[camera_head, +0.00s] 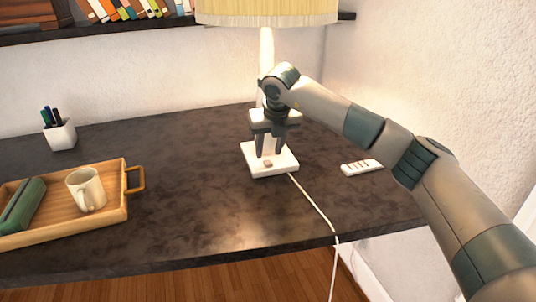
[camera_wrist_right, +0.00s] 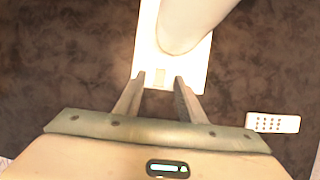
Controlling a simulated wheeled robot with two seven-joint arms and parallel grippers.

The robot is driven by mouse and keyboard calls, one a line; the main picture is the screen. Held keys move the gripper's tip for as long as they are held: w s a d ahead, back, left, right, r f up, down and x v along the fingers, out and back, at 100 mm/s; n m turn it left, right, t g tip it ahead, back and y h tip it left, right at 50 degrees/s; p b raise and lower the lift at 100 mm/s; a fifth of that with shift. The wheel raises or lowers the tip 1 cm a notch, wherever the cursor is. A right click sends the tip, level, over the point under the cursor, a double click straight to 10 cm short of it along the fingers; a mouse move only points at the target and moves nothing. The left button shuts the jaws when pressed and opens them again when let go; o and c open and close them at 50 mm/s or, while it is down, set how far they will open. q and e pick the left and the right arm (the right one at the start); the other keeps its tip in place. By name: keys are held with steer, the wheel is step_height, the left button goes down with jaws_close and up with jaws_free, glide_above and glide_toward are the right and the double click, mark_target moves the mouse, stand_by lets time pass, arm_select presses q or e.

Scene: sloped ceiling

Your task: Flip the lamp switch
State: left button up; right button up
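The lamp stands on the dark desk with a pleated yellow shade (camera_head: 266,12), a white stem (camera_head: 266,50) and a square white base (camera_head: 272,168). A small switch (camera_head: 267,162) sits on the front of the base; it also shows in the right wrist view (camera_wrist_right: 160,76). My right gripper (camera_head: 269,152) points down over the base, its two fingers apart with nothing between them. In the right wrist view its fingertips (camera_wrist_right: 160,76) lie on either side of the switch, and whether they touch the base I cannot tell. My left gripper is not in view.
A white remote (camera_head: 361,167) lies right of the lamp. A wooden tray (camera_head: 118,212) with a mug (camera_head: 86,190) and a green case (camera_head: 22,205) is at left, with a pen cup (camera_head: 60,135) behind. A white cord (camera_head: 316,207) runs over the desk's front edge.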

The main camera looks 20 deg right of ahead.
mark_target(267, 161)
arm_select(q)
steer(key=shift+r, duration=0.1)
arm_select(e)
steer(key=shift+x, duration=1.75)
jaws_close()
steer(key=shift+f, duration=0.1)
steer(key=t+b, duration=0.1)
steer(key=b, duration=0.2)
steer(key=t+b, duration=0.1)
steer(key=b, duration=0.1)
steer(key=shift+s+f+b, duration=0.1)
steer(key=shift+s+b, duration=0.2)
steer(key=shift+b, duration=0.1)
steer(key=t+b, duration=0.1)
steer(key=b, duration=0.2)
steer(key=shift+s+t, duration=0.2)
steer(key=shift+t, duration=0.2)
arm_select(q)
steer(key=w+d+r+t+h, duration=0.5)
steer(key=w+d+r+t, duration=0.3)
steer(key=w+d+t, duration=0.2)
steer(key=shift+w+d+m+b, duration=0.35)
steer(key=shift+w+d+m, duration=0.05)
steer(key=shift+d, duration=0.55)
